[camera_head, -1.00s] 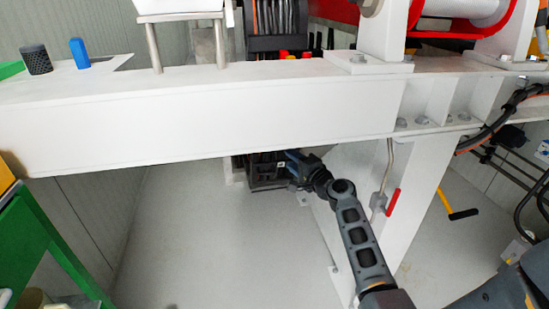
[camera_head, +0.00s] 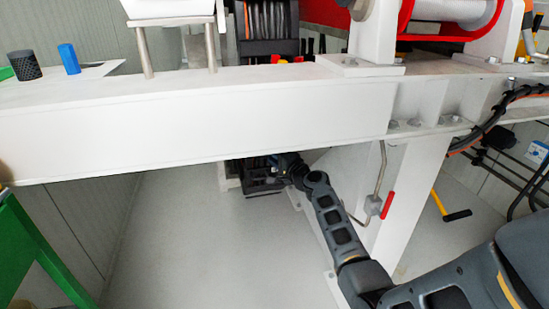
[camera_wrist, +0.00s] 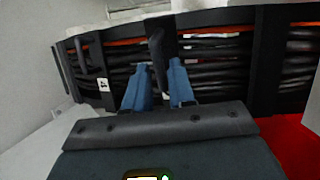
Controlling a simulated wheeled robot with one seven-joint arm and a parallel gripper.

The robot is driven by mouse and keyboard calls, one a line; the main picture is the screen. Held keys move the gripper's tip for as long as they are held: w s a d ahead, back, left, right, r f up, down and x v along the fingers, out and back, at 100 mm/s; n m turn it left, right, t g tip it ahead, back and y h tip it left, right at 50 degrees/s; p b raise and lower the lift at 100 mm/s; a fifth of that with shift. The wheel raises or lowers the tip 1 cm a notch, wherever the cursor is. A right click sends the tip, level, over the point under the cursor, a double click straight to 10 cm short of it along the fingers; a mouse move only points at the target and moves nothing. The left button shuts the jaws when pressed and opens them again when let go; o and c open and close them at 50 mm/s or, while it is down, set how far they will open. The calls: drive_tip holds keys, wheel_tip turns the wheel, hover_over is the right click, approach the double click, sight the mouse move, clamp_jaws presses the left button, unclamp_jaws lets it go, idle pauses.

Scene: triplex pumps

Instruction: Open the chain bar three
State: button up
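In the wrist view a black cable chain (camera_wrist: 210,62) crosses the picture, holding black and orange cables behind several upright bars. One narrow dark bar (camera_wrist: 157,45) stands near the middle, in line with the gap between my fingers. My gripper (camera_wrist: 160,68) has two blue fingers spread apart, with the bar's lower part between or just beyond the tips; contact cannot be told. A light tag (camera_wrist: 103,84) marks a wider bar at left. In the head view the chain's lower part (camera_head: 262,182) shows under the white beam, where my gripper's fingers are hard to make out.
The long white beam (camera_head: 190,122) runs above my arm. A white support leg (camera_head: 405,205) with a red-handled valve (camera_head: 387,205) stands right of my forearm. A green frame (camera_head: 35,245) is at lower left. Grey floor (camera_head: 200,240) between is clear.

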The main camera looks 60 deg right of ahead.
clamp_jaws()
drive_tip(key=shift+s+f, duration=0.1)
idle(0.3)
drive_tip(key=s+d+n+t+y+b, duration=0.1)
drive_tip(key=s+n+y+b, duration=0.5)
drive_tip(key=s+y+b, duration=0.1)
drive_tip(key=shift+s+d+f+n+t+y, duration=0.25)
drive_tip(key=shift+n+t+y, duration=0.15)
drive_tip(key=shift+y, duration=0.4)
drive_tip(key=shift+o, duration=1.5)
unclamp_jaws()
drive_tip(key=shift+w+r, duration=0.1)
